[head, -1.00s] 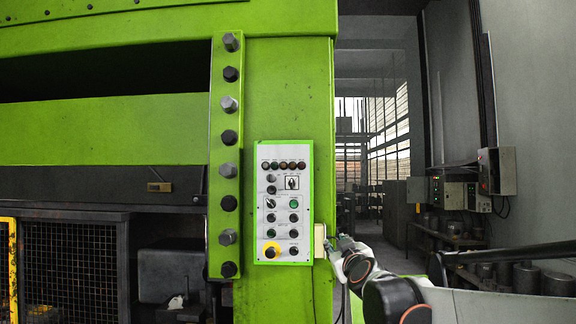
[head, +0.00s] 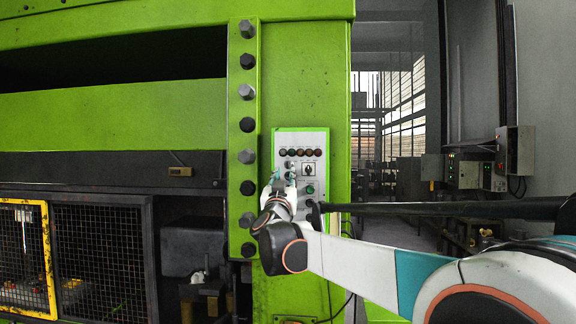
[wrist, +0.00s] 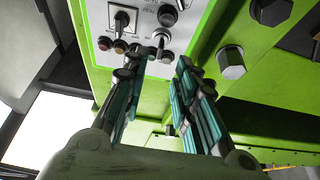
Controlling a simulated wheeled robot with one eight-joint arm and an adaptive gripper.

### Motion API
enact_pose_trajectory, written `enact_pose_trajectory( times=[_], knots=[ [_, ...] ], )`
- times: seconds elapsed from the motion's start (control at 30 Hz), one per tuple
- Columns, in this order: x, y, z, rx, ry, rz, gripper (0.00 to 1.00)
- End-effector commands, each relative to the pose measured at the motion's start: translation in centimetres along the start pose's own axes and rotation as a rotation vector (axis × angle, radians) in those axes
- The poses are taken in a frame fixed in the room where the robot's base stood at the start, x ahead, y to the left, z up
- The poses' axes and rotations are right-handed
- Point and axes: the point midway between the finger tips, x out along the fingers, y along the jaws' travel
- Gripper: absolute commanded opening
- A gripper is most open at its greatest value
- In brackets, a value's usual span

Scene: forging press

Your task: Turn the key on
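The silver key switch (wrist: 161,39) is on the grey control panel (wrist: 146,5), with a narrow piece projecting from it in the wrist view. My gripper (wrist: 161,60) is open, with nothing between its teal-and-grey fingers. In the wrist view the key switch appears between and just beyond the fingertips; I see no finger touching it. In the head view my gripper (head: 283,175) is in front of the panel's upper left part and hides the key switch.
A square-plated selector switch (wrist: 122,18), a black knob (wrist: 168,15) and indicator lights (head: 301,152) surround the key. Large hex bolts (head: 247,157) protrude from the green press just left of the panel in the head view. A yellow-framed mesh guard (head: 50,255) stands lower left.

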Motion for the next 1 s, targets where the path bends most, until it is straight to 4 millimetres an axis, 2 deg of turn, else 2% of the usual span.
enact_pose_trajectory(
  times=[0.03, 0.2, 0.4, 0.6, 0.87, 0.97, 1.0],
  knots=[
    [1.2, 0.0, -0.2, -0.001, 0.000, 0.000, 0.27],
    [4.3, 0.0, -0.2, -0.001, -0.001, 0.000, 0.27],
    [6.6, 0.0, -0.1, 0.000, 0.000, -0.001, 0.27],
    [7.4, -0.1, 0.0, 0.000, 0.000, -0.002, 0.27],
    [7.5, 0.0, 0.0, 0.000, -0.001, -0.002, 0.27],
    [7.5, -0.1, 0.0, 0.000, -0.001, -0.002, 0.04],
    [7.5, 0.0, 0.0, 0.000, -0.001, -0.002, 0.00]
  ],
)
